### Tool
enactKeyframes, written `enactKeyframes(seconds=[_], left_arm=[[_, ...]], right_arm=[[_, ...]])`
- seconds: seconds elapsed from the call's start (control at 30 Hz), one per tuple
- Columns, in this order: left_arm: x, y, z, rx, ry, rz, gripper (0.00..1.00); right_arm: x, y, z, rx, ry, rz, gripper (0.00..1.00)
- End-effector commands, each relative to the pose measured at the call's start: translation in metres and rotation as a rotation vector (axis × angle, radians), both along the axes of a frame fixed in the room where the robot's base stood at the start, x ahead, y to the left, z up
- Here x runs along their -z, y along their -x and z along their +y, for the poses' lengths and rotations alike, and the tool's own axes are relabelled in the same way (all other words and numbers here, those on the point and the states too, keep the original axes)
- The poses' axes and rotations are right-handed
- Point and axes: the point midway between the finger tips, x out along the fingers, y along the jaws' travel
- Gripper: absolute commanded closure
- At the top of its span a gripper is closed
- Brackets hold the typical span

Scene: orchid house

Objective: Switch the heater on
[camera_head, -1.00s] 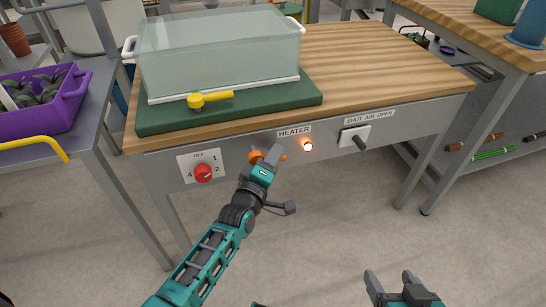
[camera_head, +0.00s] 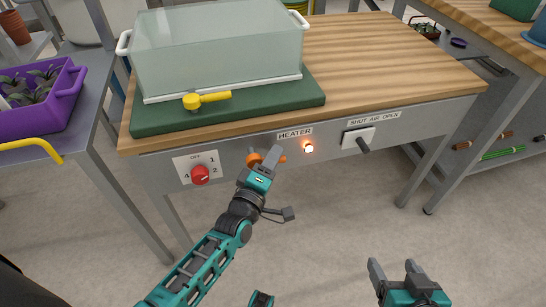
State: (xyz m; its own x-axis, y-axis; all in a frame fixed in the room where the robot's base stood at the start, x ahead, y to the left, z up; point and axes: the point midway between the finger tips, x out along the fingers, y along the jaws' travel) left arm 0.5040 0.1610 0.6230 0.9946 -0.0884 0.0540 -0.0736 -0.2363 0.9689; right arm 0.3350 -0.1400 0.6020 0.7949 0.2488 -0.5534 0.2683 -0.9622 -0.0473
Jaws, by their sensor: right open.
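The orange heater knob (camera_head: 254,159) is on the grey front panel of the bench, under the HEATER label (camera_head: 295,134). A small round lamp (camera_head: 309,148) to its right glows orange-white. My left gripper (camera_head: 269,160) is at the knob and covers its middle; orange shows on both sides of the fingers. I cannot tell whether its fingers are closed on the knob or only touch it. My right gripper (camera_head: 398,270) is open and empty, low in the view, away from the bench.
A red dial (camera_head: 200,174) with numbers sits left of the knob, and a dark air lever (camera_head: 362,144) sits right. Above stands a glass case (camera_head: 220,50) on a green base (camera_head: 170,119) with a yellow-handled valve (camera_head: 207,99). Floor in front is clear.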

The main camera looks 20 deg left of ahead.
Motion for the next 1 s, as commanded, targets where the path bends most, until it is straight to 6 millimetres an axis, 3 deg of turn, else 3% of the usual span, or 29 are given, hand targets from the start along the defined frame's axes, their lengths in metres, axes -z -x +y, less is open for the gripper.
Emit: enactKeyframes(seconds=[0.17, 0.47, 0.57, 1.0], left_arm=[[0.000, 0.000, 0.000, 0.000, -0.001, 0.000, 0.55], [0.000, 0.004, 0.000, 0.000, -0.002, 0.001, 0.55], [0.000, 0.016, 0.001, 0.000, -0.002, 0.003, 0.55], [0.005, 0.106, 0.010, 0.001, -0.001, 0.003, 0.55]], right_arm=[[0.000, 0.000, 0.000, 0.000, 0.001, 0.002, 0.30], [-0.001, 0.001, 0.000, 0.000, 0.001, 0.003, 0.30], [-0.005, 0.001, 0.000, 0.001, 0.001, 0.001, 0.30], [-0.014, 0.003, -0.006, 0.008, 0.013, -0.002, 0.30]])
